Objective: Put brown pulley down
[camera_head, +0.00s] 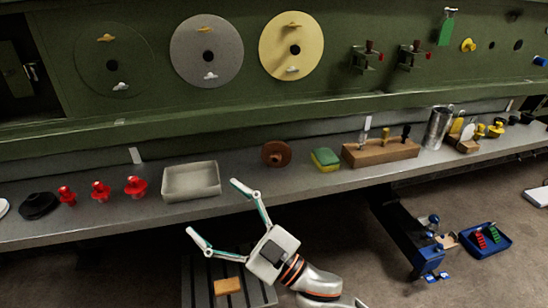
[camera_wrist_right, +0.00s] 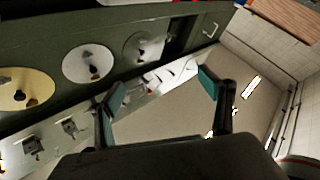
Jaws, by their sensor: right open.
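The brown pulley (camera_head: 276,153) rests on the grey shelf (camera_head: 225,201), between the metal tray and the sponge. My right gripper (camera_head: 217,210) is wide open and empty, in front of the shelf edge and below-left of the pulley in the head view. It is apart from the pulley. In the right wrist view, the two teal-padded fingers (camera_wrist_right: 160,92) are spread with nothing between them. I cannot make out the pulley in that view. My left gripper is not in view.
An empty metal tray (camera_head: 191,181) stands left of the pulley, with red knobs (camera_head: 101,190) farther left. A green-yellow sponge (camera_head: 325,159) and a wooden tool block (camera_head: 380,153) stand right. Below the gripper, a brown block (camera_head: 227,286) lies on a dark slatted surface.

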